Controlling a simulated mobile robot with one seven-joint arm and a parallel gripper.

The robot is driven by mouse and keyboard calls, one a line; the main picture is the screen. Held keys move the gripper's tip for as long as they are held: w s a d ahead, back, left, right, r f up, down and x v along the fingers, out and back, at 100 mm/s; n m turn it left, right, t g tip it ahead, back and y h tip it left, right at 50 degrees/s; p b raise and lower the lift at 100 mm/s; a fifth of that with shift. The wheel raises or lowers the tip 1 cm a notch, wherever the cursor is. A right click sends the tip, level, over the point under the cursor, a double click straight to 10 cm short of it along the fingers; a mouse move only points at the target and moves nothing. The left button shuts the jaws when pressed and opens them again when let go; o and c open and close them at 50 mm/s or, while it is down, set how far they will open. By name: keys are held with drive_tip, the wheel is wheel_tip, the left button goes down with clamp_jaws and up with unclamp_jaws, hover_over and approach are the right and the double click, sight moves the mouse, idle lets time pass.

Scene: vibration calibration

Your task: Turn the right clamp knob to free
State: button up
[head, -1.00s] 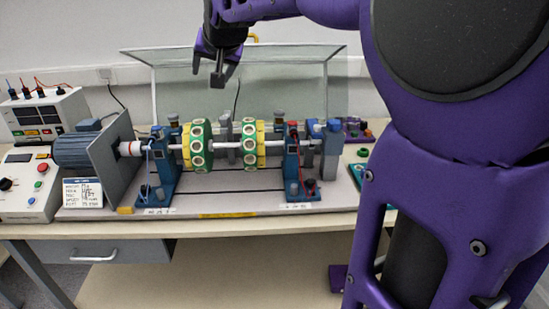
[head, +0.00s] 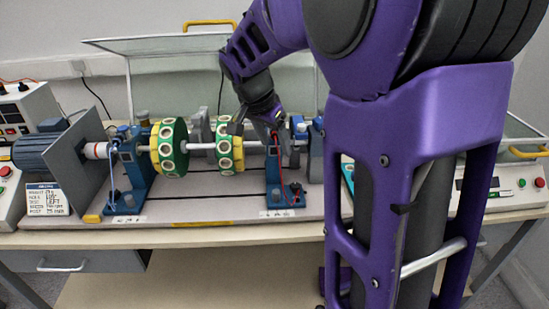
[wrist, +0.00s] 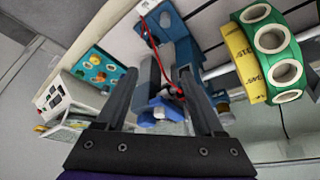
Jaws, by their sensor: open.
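The right blue bearing pedestal (head: 280,185) stands at the right end of the shaft, with a red cable on its front. My gripper (head: 257,128) is at its top, with the fingers apart, and hides much of that area. I cannot make out the right clamp knob in the head view. In the wrist view my open gripper (wrist: 158,78) has a blue rounded part (wrist: 163,112) and the blue pedestal (wrist: 178,48) in line with the gap between its fingers. I cannot tell whether the fingers touch anything.
Green and yellow rotor discs (head: 228,150) sit on the shaft just left of my gripper. The left blue pedestal (head: 130,180) and the grey motor plate (head: 78,165) stand further left. A clear guard (head: 160,43) is raised behind. A control box (head: 498,190) is at right.

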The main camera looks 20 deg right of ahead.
drive_tip(key=b, duration=0.2)
approach(295, 185)
drive_tip(key=x, duration=0.8)
clamp_jaws()
